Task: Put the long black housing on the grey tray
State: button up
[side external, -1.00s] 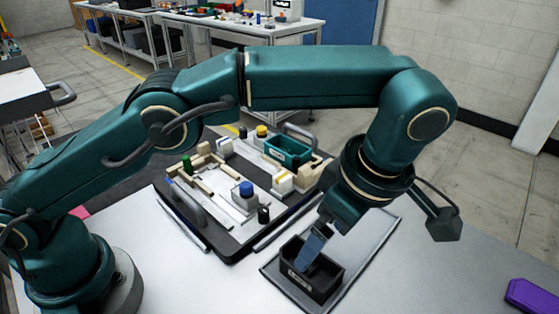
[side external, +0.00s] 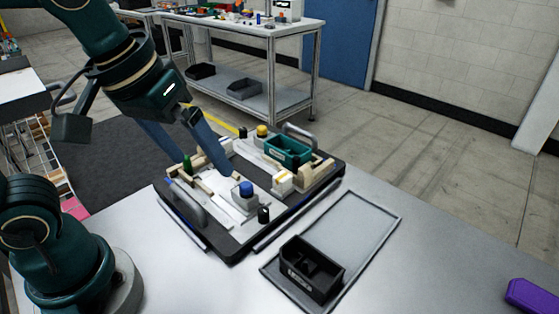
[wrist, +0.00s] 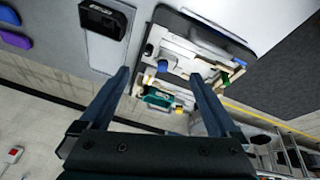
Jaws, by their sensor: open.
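The black housing (side external: 312,272), an open box with a white label on its front, sits upright on the near end of the flat grey tray (side external: 352,222). The far part of the tray is bare. The housing also shows at the top of the wrist view (wrist: 104,20). My gripper (side external: 211,169) is open and empty, over the left part of the pallet fixture, well to the left of the housing and apart from it. Its spread fingers also show in the wrist view (wrist: 158,73).
The dark pallet (side external: 228,248) with a metal handle (side external: 188,207) at each end stands left of the tray. It carries a teal bin (side external: 288,150), a blue-capped block (side external: 245,193) and several small parts. A purple object (side external: 531,295) lies at the right edge. The table between is clear.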

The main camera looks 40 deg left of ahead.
jog(key=s+a+f+m, duration=0.1)
jog(key=s+a+f+m+t, duration=0.1)
jog(key=s+f+m, duration=0.1)
jog(key=shift+s, duration=0.3)
